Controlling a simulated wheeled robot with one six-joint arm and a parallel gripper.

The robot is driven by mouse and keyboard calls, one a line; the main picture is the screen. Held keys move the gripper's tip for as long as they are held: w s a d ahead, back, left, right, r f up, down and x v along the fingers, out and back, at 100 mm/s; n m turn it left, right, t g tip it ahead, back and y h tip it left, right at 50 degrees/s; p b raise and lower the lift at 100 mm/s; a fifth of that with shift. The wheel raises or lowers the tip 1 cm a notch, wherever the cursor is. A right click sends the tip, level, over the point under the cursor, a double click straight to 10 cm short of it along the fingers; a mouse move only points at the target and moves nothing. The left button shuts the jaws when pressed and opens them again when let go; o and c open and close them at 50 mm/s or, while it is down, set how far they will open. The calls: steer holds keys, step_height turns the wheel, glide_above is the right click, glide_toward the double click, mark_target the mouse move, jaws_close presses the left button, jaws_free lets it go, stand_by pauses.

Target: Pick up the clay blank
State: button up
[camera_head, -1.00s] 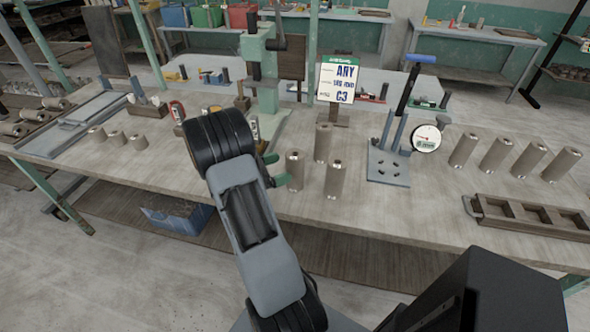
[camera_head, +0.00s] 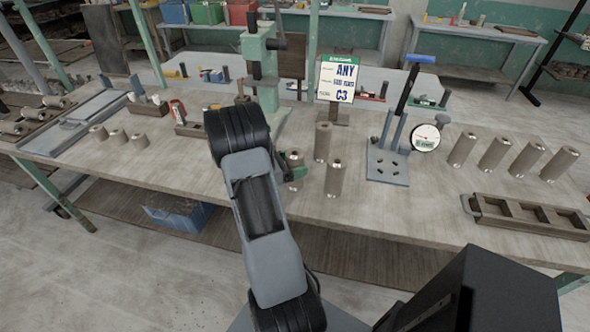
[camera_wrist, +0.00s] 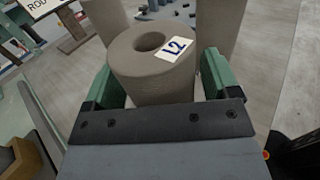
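The clay blank (camera_wrist: 150,70) is a grey-brown upright cylinder with a hole in its top and a white "L2" label. It stands on the workbench between the green fingers of my gripper (camera_wrist: 160,82) in the wrist view. A narrow gap shows at the right finger; contact at the left finger is unclear. In the head view the blank (camera_head: 293,157) is partly hidden by my gripper (camera_head: 290,170). Two similar cylinders stand close by, one behind (camera_head: 323,142) and one to the right (camera_head: 334,180).
A blue-handled press (camera_head: 390,160) with a round dial (camera_head: 425,138) stands to the right. Several tall cylinders (camera_head: 495,155) and a compartment tray (camera_head: 530,215) are at the far right. Short cylinders (camera_head: 118,138) stand at left. A sign (camera_head: 338,78) stands behind the blanks. The front middle bench is clear.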

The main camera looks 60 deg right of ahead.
steer(key=c, duration=1)
steer(key=shift+c, duration=0.6)
steer(key=shift+r, duration=0.1)
